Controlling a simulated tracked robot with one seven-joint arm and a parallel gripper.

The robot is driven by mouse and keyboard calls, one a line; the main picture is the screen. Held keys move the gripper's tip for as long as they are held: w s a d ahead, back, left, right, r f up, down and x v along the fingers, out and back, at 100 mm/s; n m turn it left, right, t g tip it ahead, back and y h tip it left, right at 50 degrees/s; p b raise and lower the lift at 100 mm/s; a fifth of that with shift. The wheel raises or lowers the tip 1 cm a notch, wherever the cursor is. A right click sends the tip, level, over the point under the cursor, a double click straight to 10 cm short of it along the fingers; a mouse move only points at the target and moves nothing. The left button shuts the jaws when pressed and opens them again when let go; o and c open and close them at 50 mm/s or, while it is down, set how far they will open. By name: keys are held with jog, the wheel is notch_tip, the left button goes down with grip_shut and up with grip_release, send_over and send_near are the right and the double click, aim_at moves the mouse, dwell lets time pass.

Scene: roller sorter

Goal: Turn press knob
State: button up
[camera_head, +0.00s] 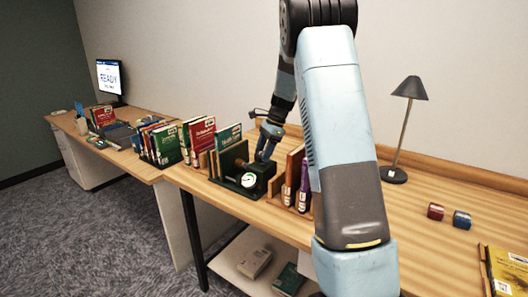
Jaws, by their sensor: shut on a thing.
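A small dark green press (228,160) stands on the wooden desk, left of my arm. A round white dial (249,180) shows on its front. My gripper (263,158) points down at the top right part of the press, behind the dial. Its fingers are closed there on what appears to be the press knob. The knob itself is mostly hidden by the fingers, so its angle cannot be told.
Several upright books (200,135) stand left of the press, and more books (295,180) stand right of it. A black lamp (409,90), a red roller (435,211) and a blue roller (461,220) are on the right. The desk's (420,190) right middle is mostly clear.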

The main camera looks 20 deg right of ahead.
jog(key=shift+w+a, duration=0.1)
jog(key=shift+a, duration=0.05)
dwell(0.4)
jog(key=o, duration=1)
jog(key=shift+o, duration=0.2)
jog(key=v, duration=1.3)
jog(key=shift+r, duration=0.3)
jog(key=shift+d, duration=0.2)
